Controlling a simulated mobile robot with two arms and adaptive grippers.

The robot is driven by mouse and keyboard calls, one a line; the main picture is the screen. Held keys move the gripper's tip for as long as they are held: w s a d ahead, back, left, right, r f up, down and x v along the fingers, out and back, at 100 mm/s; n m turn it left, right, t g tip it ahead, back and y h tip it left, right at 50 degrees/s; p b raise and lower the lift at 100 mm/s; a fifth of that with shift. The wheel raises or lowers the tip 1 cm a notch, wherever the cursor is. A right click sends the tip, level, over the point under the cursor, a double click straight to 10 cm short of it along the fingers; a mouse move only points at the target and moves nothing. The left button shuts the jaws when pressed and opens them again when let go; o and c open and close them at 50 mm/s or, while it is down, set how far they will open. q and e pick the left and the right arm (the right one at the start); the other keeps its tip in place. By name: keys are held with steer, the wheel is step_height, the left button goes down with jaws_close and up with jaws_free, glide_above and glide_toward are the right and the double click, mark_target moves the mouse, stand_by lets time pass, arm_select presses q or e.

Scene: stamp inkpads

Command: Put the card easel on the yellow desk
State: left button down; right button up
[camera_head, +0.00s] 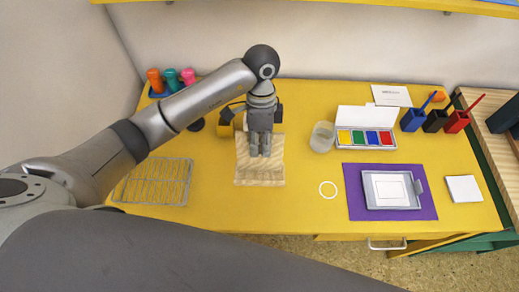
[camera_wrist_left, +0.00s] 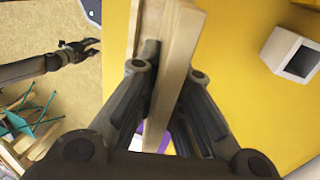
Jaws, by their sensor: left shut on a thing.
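The card easel (camera_head: 260,174) is a pale wooden piece with a flat board and a ledge. My left gripper (camera_head: 260,150) is shut on it over the yellow desk (camera_head: 300,215). In the left wrist view the easel (camera_wrist_left: 184,45) stands edge-on between the fingers of the left gripper (camera_wrist_left: 172,80). I cannot tell whether its lower edge touches the desk (camera_wrist_left: 235,95). My right gripper (camera_wrist_left: 90,45) shows small in the left wrist view, away from the desk over the floor; its fingers look apart and empty.
A wire rack (camera_head: 155,182) lies left of the easel. A glass jar (camera_head: 322,137), a paint set (camera_head: 366,138) and a purple mat (camera_head: 420,205) with a grey tray are to the right. The desk's front middle is clear.

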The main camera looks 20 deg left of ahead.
arm_select(q)
steer(key=w+a+f+p, duration=0.1)
steer(key=w+f, duration=0.2)
steer(key=f, duration=0.4)
steer(key=shift+w+a+f+p, duration=0.15)
steer(key=shift+a+f+p, duration=0.05)
steer(key=shift+a+p, duration=0.1)
steer(key=shift+f, duration=0.1)
steer(key=c, duration=1.6)
jaws_free()
steer(key=shift+o, duration=0.2)
steer(key=b+v, duration=0.1)
steer(key=v, duration=1.1)
steer(key=shift+b, duration=0.4)
